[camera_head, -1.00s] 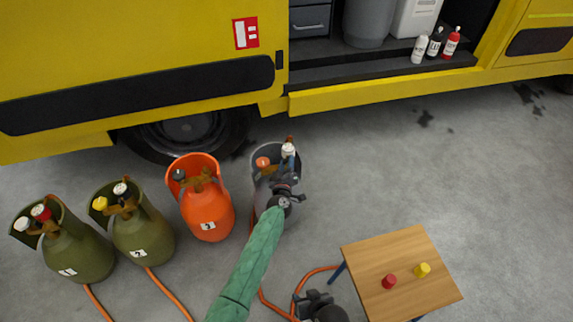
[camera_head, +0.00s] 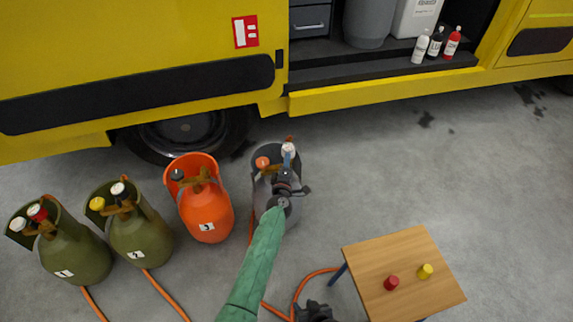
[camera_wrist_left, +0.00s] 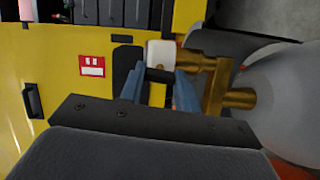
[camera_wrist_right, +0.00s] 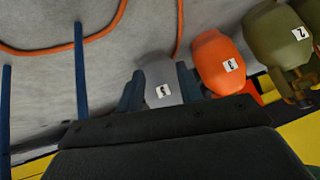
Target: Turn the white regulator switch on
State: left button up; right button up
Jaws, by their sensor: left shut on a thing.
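A grey gas cylinder (camera_head: 262,200) stands at the right end of a row, with a white knob (camera_head: 288,150) and an orange knob (camera_head: 262,162) on its brass valve. My left gripper (camera_head: 288,163) reaches over this cylinder and is shut on the white knob. In the left wrist view the white knob (camera_wrist_left: 161,53) sits between the blue fingers, beside brass fittings (camera_wrist_left: 215,80). My right gripper (camera_head: 318,312) is low at the bottom edge, mostly cut off. In the right wrist view its fingers (camera_wrist_right: 160,88) are apart and empty, with the grey cylinder (camera_wrist_right: 160,75) behind.
An orange cylinder (camera_head: 207,215) and two olive cylinders (camera_head: 145,240) (camera_head: 75,258) stand to the left, the far one also with a white knob. A small wooden table (camera_head: 420,265) holds red and yellow knobs. A yellow truck stands behind. Orange hoses cross the floor.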

pick_arm(q)
jog(key=o, duration=1)
jog(key=s+a, duration=0.1)
jog(key=s, duration=0.6)
jog(key=shift+s, duration=0.35)
pick_arm(e)
jog(key=shift+s+f, duration=0.2)
jog(key=shift+s, duration=0.5)
